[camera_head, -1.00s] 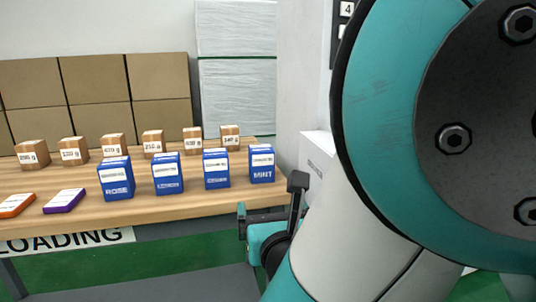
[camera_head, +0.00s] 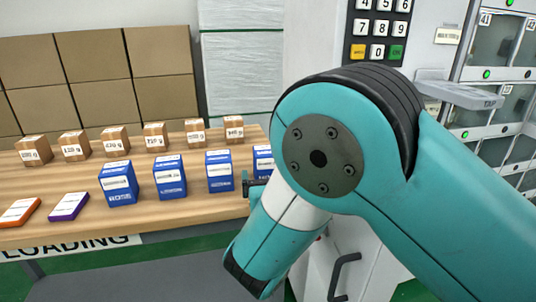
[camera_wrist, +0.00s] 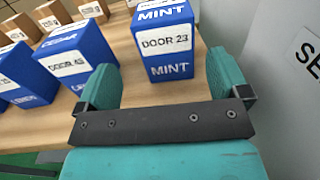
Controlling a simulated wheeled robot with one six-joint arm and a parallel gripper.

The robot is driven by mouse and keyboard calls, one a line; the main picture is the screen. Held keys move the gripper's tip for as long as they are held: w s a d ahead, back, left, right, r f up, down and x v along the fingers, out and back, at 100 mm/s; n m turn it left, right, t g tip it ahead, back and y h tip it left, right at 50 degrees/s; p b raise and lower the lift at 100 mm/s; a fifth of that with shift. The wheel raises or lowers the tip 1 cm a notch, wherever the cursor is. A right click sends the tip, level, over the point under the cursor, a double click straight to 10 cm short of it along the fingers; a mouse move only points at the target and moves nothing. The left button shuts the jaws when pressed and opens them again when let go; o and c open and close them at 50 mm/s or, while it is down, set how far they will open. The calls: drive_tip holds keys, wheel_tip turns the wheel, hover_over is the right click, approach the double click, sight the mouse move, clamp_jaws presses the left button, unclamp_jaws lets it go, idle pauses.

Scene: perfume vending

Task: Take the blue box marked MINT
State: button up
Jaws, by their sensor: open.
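The blue box marked MINT (camera_wrist: 165,45) stands upright on the table, with a white label reading DOOR 23. In the wrist view it is ahead of my gripper (camera_wrist: 163,78), whose two teal fingers are open, one toward each side of the box. I cannot tell whether its near edge is between the fingertips. In the head view the MINT box (camera_head: 262,158) is the rightmost blue box, partly hidden by my arm. My gripper is mostly hidden there too.
Another blue box (camera_wrist: 70,60) stands close left of the left finger. Several small brown boxes (camera_head: 155,137) line the back of the wooden table (camera_head: 60,182). Orange (camera_head: 18,212) and purple (camera_head: 69,206) flat boxes lie at left. A white keypad cabinet (camera_head: 310,50) is at right.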

drive_tip(key=shift+w+a, duration=0.1)
drive_tip(key=shift+w, duration=0.8)
drive_tip(key=shift+w+a+r+p, duration=0.15)
drive_tip(key=shift+w+p, duration=0.1)
drive_tip(key=shift+w, duration=1.1)
drive_tip(key=shift+w+a+p, duration=0.1)
drive_tip(key=shift+w+p, duration=0.15)
drive_tip(key=shift+w, duration=1.05)
drive_tip(key=c, duration=1)
drive_tip(key=shift+c, duration=0.3)
drive_tip(key=shift+r, duration=0.1)
